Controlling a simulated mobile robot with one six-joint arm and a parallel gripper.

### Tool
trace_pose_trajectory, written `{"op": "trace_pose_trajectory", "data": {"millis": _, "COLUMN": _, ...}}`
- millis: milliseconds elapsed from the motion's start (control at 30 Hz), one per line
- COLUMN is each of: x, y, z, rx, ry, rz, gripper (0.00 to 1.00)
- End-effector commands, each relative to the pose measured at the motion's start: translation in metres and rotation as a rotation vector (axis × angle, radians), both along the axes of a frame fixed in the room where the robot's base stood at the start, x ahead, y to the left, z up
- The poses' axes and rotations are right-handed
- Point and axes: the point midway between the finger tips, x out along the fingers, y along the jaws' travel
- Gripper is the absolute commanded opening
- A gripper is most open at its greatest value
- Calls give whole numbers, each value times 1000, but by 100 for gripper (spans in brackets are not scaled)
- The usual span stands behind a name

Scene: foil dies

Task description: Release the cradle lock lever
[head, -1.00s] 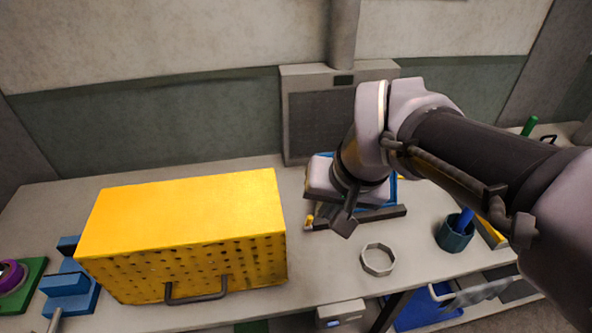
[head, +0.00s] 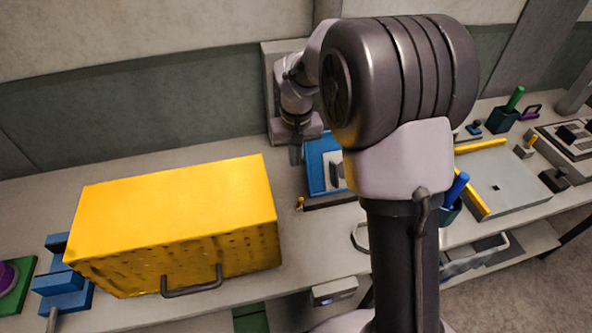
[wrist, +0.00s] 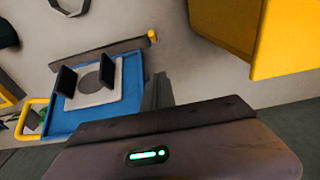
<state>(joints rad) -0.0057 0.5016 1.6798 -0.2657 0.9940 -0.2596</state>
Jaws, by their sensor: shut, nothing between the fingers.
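A blue cradle (head: 314,172) stands on the bench, partly hidden behind my arm in the head view. In the wrist view the blue cradle (wrist: 130,90) carries a pale plate (wrist: 88,98) with two dark uprights and a round grey disc. A dark bar (head: 328,202) with a small orange-yellow tip (head: 300,202) lies along its front; the bar (wrist: 100,52) and tip (wrist: 152,35) also show in the wrist view. I cannot tell for certain which part is the lock lever. My gripper (head: 295,155) is shut and empty at the cradle's back left; its fingers (wrist: 158,92) appear beside the blue edge.
A large yellow perforated box (head: 175,215) with a dark handle stands left of the cradle. A grey panel (head: 275,110) rises behind my gripper. A pale ring (wrist: 68,5) lies on the bench in front. A yellow handle (wrist: 28,115) shows at the cradle's other side.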

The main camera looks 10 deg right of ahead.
Motion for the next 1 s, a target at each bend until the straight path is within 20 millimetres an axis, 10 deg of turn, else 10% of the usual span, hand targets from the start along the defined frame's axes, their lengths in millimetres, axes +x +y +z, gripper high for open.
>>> {"op": "trace_pose_trajectory", "data": {"millis": 367, "x": 8, "y": 0, "z": -87, "rx": 0, "ry": 3, "rz": -1, "gripper": 0}}
{"op": "trace_pose_trajectory", "data": {"millis": 1000, "x": -29, "y": 0, "z": -94, "rx": 0, "ry": 0, "rz": -1, "gripper": 0}}
